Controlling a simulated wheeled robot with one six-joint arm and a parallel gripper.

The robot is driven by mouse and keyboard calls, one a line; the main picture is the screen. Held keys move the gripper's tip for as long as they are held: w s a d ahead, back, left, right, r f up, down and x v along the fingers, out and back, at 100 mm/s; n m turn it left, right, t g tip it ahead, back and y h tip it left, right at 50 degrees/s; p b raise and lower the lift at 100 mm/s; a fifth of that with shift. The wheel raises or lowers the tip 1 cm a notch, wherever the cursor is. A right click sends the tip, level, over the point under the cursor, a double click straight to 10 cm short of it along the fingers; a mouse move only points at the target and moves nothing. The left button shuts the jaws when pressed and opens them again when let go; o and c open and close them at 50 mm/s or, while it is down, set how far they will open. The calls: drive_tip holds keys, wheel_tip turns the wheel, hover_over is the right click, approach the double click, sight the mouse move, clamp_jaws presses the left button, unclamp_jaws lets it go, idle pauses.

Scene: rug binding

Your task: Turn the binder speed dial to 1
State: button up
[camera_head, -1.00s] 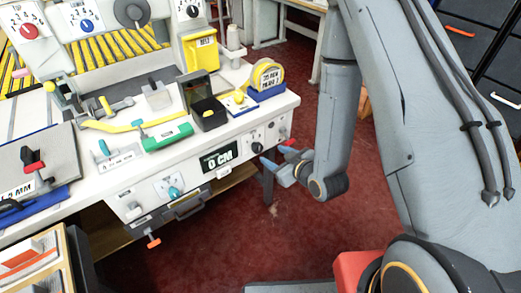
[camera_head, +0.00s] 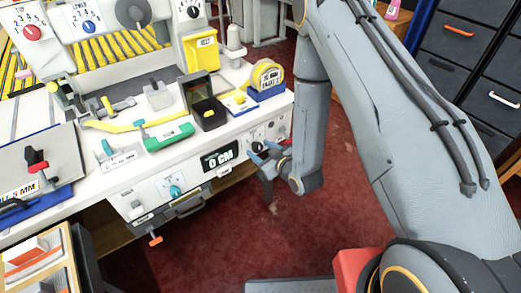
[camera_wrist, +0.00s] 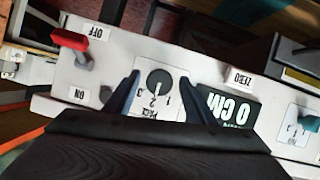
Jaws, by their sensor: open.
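A small black dial (camera_wrist: 159,80) on a white panel shows in the wrist view, with printed numbers around it and a label that looks like "PACE". Its pale pointer mark seems to face the numbers, near 2; the exact setting is too small to tell. In the head view the black dial (camera_head: 257,147) sits on the front panel, right of the "0 CM" display (camera_head: 219,157). My gripper (camera_wrist: 163,78) is open, its blue-grey fingers either side of the dial in the picture; contact cannot be told. In the head view my gripper (camera_head: 257,153) is at the panel, partly overlapping the dial.
A red lever (camera_wrist: 70,40) between OFF and ON labels is left of the dial in the wrist view. A teal knob (camera_head: 175,191) is further left on the panel in the head view. Red floor is clear below.

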drive_tip(key=shift+c, duration=0.3)
drive_tip(key=c, duration=1)
drive_tip(key=n+h, duration=0.1)
drive_tip(key=n+t, duration=0.1)
drive_tip(key=n, duration=0.1)
drive_tip(key=shift+s+a+f+h, duration=0.1)
drive_tip(key=shift+s+a+h, duration=0.05)
drive_tip(key=shift+h, duration=0.25)
drive_tip(key=shift+n+t+h+b, duration=0.4)
drive_tip(key=shift+n+t, duration=0.6)
drive_tip(key=shift+n, duration=0.7)
drive_tip(key=o, duration=1.1)
drive_tip(key=shift+c, duration=0.2)
